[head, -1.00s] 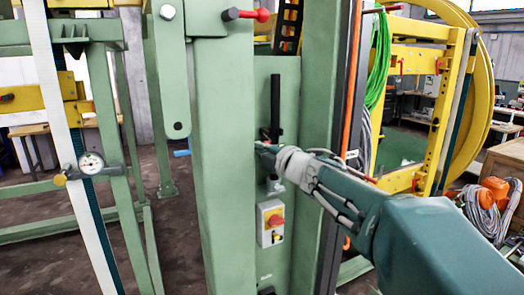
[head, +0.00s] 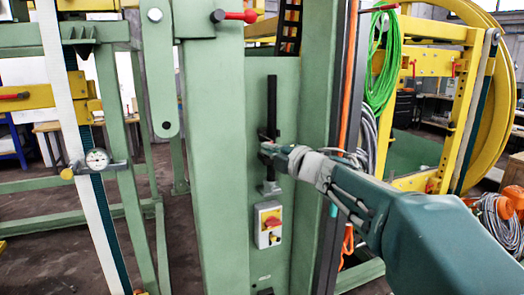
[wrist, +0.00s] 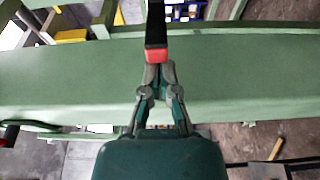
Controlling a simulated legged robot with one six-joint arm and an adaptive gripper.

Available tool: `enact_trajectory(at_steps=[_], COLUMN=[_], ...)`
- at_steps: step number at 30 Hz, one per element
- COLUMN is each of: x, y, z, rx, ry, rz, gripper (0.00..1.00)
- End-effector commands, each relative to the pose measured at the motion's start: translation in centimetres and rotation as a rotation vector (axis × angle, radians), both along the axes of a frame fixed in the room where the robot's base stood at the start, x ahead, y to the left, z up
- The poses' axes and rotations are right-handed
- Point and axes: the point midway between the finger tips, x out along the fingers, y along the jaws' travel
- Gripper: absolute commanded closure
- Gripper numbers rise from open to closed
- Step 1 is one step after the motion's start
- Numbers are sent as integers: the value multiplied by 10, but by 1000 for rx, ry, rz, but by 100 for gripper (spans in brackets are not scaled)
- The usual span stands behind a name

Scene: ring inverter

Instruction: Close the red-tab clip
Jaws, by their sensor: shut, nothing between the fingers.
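The red-tab clip shows in the head view as a black upright bar (head: 272,105) on a green panel. In the wrist view its black arm (wrist: 156,25) ends in a red tab (wrist: 158,56). My gripper (head: 265,148) is in front of the lower part of the bar in the head view and hides part of it. In the wrist view my gripper (wrist: 158,70) is shut and empty, its tips right at the lower edge of the red tab. Whether they touch it I cannot tell.
A red and yellow switch box (head: 269,224) is below the clip. A wide green post (head: 215,150) stands left of the panel. An orange cable (head: 347,90) and green cable coils (head: 381,70) hang to the right. A red-knobbed lever (head: 240,16) sticks out above.

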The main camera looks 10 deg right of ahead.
Motion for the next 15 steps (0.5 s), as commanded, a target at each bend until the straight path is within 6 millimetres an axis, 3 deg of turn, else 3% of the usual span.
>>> enact_trajectory(at_steps=[15], x=[8], y=[-41], z=[-1], rx=[-3], ry=[2], rz=[-5], gripper=[100])
